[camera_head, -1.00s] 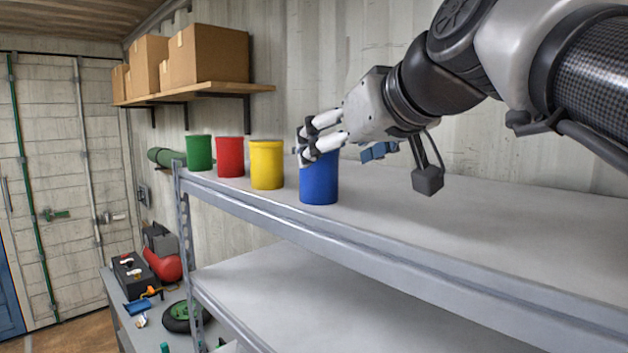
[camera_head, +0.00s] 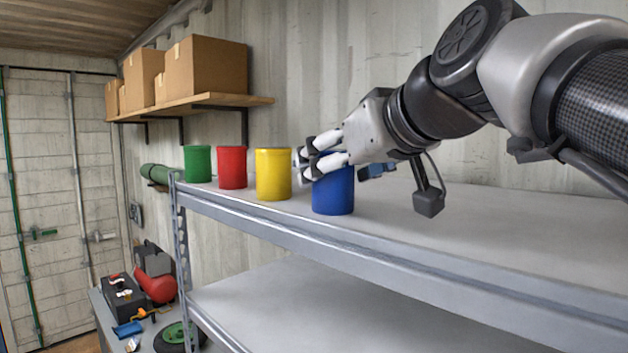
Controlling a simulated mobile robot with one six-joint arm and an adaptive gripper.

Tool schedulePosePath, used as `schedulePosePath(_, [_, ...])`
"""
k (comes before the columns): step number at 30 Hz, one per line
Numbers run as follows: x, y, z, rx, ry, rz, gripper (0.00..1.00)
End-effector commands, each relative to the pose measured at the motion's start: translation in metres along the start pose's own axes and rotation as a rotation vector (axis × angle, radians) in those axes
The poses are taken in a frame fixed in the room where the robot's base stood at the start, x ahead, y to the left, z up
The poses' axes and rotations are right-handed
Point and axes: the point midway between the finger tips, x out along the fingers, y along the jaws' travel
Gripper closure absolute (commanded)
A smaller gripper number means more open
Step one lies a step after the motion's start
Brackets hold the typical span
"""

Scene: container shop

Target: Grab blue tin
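The blue tin (camera_head: 334,198) stands upright on the top shelf board, the rightmost in a row of tins. My gripper (camera_head: 304,163) comes in from the right at the height of the tin's upper part. Its two pale fingers are spread apart, with a gap between them. The lower finger crosses in front of the tin's rim and hides part of it. The fingertips reach past the tin's left side. I cannot tell whether the fingers touch the tin or whether the upper one is behind it.
A yellow tin (camera_head: 273,175) stands close left of the fingertips, then a red tin (camera_head: 232,168) and a green tin (camera_head: 198,164). The metal shelf (camera_head: 480,232) is bare to the right. Cardboard boxes (camera_head: 206,66) sit on a wooden wall shelf (camera_head: 225,100) behind.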

Motion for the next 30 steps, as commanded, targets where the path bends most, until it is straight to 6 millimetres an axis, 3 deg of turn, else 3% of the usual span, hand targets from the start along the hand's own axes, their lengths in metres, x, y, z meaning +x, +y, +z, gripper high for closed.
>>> schedulePosePath(22, [0.0008,0.0,0.0002,0.0,-0.001,-0.001,0.83])
schedulePosePath(30, [-0.0002,-0.0001,-0.0018,0.0,0.002,0.0,0.84])
